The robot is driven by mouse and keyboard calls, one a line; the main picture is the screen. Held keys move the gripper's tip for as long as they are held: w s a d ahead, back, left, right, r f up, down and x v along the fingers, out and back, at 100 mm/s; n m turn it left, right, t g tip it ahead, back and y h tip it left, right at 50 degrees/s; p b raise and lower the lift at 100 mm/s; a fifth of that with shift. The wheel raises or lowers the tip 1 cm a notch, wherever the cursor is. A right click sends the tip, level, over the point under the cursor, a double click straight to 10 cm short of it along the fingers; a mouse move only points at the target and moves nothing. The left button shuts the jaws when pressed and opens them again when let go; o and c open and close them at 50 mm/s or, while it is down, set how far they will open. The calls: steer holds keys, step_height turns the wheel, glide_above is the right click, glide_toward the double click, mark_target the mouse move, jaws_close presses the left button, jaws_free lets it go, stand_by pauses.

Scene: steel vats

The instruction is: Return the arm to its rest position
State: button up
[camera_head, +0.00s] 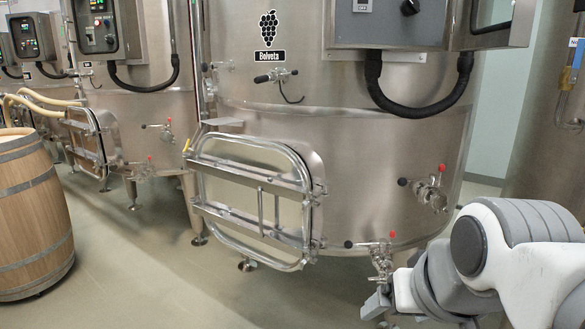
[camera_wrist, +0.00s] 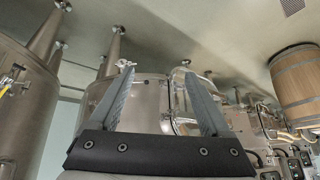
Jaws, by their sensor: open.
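My arm reaches in from the lower right of the head view, white and grey, bent at a large joint. My gripper (camera_head: 378,303) is at its end, low in front of the big steel vat (camera_head: 350,150). It is close to a lower valve with red and black knobs (camera_head: 380,256); I cannot tell whether they touch. In the wrist view, which looks upside down, my gripper (camera_wrist: 160,72) shows two grey fingers spread apart with nothing between them.
The vat has a rectangular framed hatch (camera_head: 250,200), a control box (camera_head: 390,22) with a hanging black hose, and another valve (camera_head: 430,188). A wooden barrel (camera_head: 32,215) stands at the left. A second vat (camera_head: 145,110) is behind. The floor (camera_head: 150,270) between is clear.

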steer(key=s+f, duration=0.3)
steer(key=f, duration=0.1)
step_height(320, 180, up, 13)
steer(key=g+p, duration=0.1)
steer(key=p, duration=1.2)
steer(key=shift+s+n, duration=0.25)
steer(key=shift+n, duration=0.15)
steer(key=shift+d, duration=0.25)
